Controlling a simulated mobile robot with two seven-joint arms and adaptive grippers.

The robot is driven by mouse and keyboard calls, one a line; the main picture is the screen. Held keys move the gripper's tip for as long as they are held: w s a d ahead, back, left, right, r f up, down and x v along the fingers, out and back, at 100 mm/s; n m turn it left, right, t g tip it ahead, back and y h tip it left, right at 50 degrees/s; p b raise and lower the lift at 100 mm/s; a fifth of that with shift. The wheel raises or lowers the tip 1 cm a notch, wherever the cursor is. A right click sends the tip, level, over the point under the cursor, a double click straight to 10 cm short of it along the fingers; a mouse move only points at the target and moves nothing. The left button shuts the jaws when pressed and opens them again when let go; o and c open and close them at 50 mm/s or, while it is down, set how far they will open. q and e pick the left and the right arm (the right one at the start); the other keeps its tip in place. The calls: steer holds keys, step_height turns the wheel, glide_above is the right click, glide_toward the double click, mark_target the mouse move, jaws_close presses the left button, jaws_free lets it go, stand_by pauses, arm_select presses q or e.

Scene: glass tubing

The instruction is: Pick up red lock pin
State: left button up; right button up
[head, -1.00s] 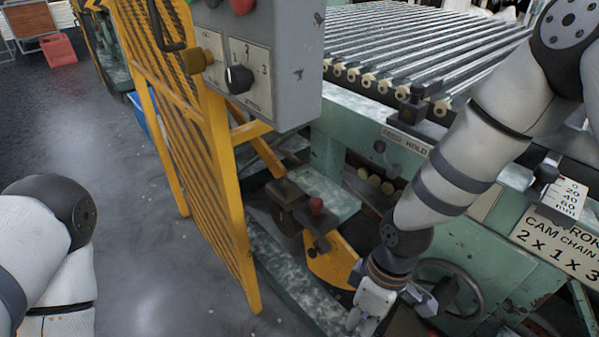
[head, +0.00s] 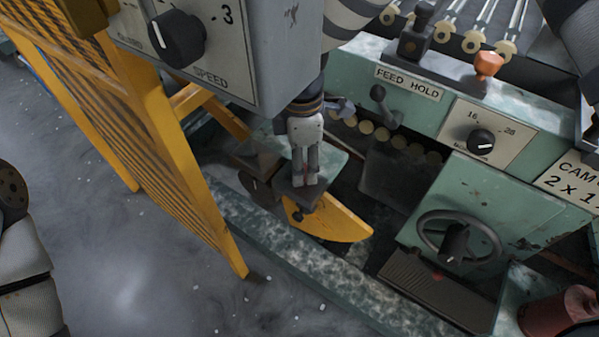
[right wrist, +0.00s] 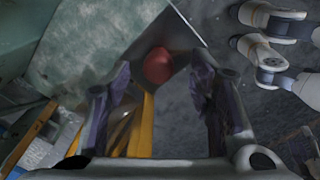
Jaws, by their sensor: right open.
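The red lock pin shows its round red knob (right wrist: 158,66) in the right wrist view, ahead of the fingertips and roughly midway between them. In the head view my right gripper (head: 305,180) points down over the dark block (head: 302,194) on the yellow arm and hides most of the knob. My right gripper is open, with its two fingers apart in the right wrist view (right wrist: 165,85). I cannot tell whether the fingers reach down around the knob. Of my left arm only a link shows at the left edge; its gripper is out of view.
The yellow slatted guard (head: 150,110) stands left of the right gripper. The grey control box (head: 200,45) hangs just above it. The handwheel (head: 458,240) and green machine housing (head: 500,200) are to the right. Grey floor (head: 130,260) lies open at lower left.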

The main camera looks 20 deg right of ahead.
step_height(320, 180, down, 3)
steer(key=shift+w+r, duration=0.1)
jaws_close()
arm_select(q)
steer(key=shift+f, duration=0.2)
arm_select(e)
step_height(320, 180, up, 10)
steer(key=shift+f+p, duration=0.2)
steer(key=shift+p, duration=0.3)
steer(key=shift+r, duration=0.4)
arm_select(q)
steer(key=shift+w+r, duration=0.7)
steer(key=shift+r, duration=0.15)
arm_select(e)
steer(key=shift+f, duration=0.1)
arm_select(q)
steer(key=shift+t, duration=0.3)
